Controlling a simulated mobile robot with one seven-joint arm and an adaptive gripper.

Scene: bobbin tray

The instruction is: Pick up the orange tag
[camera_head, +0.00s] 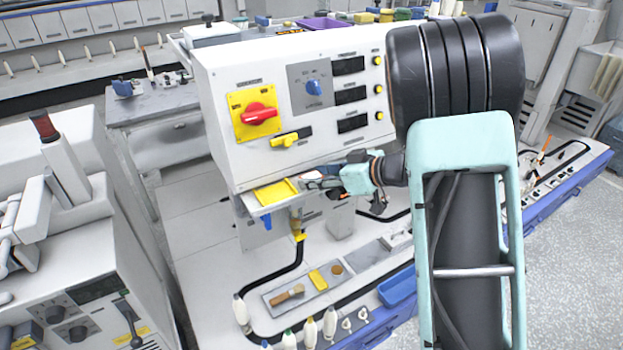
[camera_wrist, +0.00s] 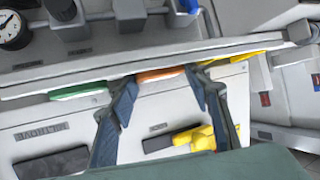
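The orange tag (camera_wrist: 160,75) lies along the ledge under the white panel, in the wrist view between a green tag (camera_wrist: 78,90) and a yellow tag (camera_wrist: 235,57). My gripper (camera_wrist: 163,78) is open, with one finger on each side of the orange tag in the picture. I cannot tell whether the fingers touch it. In the head view my gripper (camera_head: 314,179) is at the ledge, right of the yellow tag (camera_head: 275,193). It largely hides the orange tag there.
The white control box (camera_head: 225,85) rises above the ledge, with a red knob (camera_head: 258,114) and a yellow switch (camera_head: 290,137). Below are a grey tray (camera_head: 310,293) with small items and several white bobbins. A gauge (camera_wrist: 14,30) shows in the wrist view.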

